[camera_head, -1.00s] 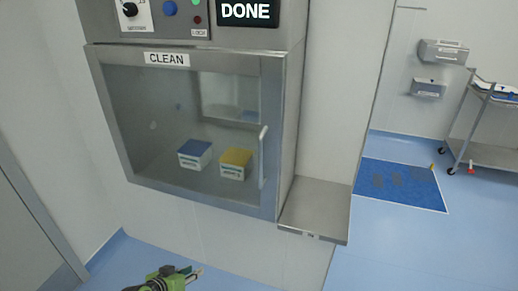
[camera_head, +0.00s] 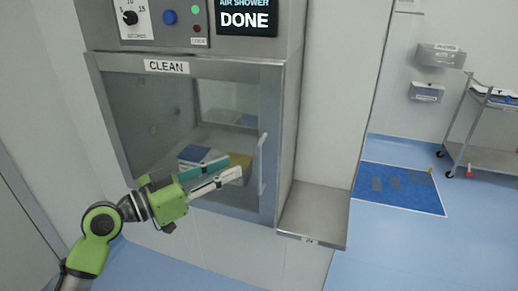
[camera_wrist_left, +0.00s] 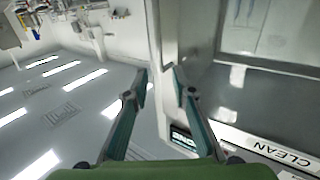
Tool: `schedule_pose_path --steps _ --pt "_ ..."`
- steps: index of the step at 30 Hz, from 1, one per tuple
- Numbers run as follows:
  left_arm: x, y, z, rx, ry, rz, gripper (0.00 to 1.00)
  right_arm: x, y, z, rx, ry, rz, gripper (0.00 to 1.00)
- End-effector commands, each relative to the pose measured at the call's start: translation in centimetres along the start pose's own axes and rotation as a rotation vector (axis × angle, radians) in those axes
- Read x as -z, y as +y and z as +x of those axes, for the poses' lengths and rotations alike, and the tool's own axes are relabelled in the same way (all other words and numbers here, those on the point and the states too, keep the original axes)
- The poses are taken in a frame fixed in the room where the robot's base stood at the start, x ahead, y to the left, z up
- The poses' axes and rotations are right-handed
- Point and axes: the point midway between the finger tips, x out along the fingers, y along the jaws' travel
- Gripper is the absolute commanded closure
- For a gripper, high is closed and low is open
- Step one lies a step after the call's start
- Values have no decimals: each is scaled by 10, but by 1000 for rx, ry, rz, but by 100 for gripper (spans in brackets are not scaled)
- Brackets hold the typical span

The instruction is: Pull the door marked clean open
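The clean door (camera_head: 268,110), a metal-framed glass panel under a CLEAN label (camera_head: 166,67), is closed on the wall-mounted box. Its vertical white bar handle (camera_head: 262,165) is on the right side of the frame. My left gripper (camera_head: 238,168) is in front of the glass, its fingertips just left of the handle and not around it. Its two fingers are apart with nothing between them in the left wrist view (camera_wrist_left: 160,74), where the CLEAN label (camera_wrist_left: 292,153) also shows. I cannot make out the handle there. My right gripper is not in view.
Behind the glass are a blue-topped box (camera_head: 198,154) and a yellow-topped box (camera_head: 240,161), partly hidden by my gripper. A metal shelf (camera_head: 314,213) juts out right of the door. A control panel with a DONE display (camera_head: 246,19) is above. A cart (camera_head: 487,130) stands far right.

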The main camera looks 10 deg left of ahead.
Motion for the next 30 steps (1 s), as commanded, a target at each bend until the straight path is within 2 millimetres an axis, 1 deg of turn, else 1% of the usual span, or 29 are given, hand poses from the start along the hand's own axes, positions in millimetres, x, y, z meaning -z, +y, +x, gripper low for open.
schedule_pose_path --steps 1,3,9,12,15,18,27,30 --pt "8 0 13 -2 4 -4 76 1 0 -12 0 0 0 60" --pt "8 0 28 0 5 -5 76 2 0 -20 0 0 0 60" --pt "6 0 68 0 4 -5 76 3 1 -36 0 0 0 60" --pt "4 0 83 1 2 -4 76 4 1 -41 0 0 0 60" --pt "2 0 92 1 1 -4 76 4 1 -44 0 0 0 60" --pt "1 0 97 2 0 -1 76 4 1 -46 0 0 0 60" --pt "0 0 99 2 -1 0 76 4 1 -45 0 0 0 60" --pt "0 0 99 2 -1 0 100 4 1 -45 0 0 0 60"
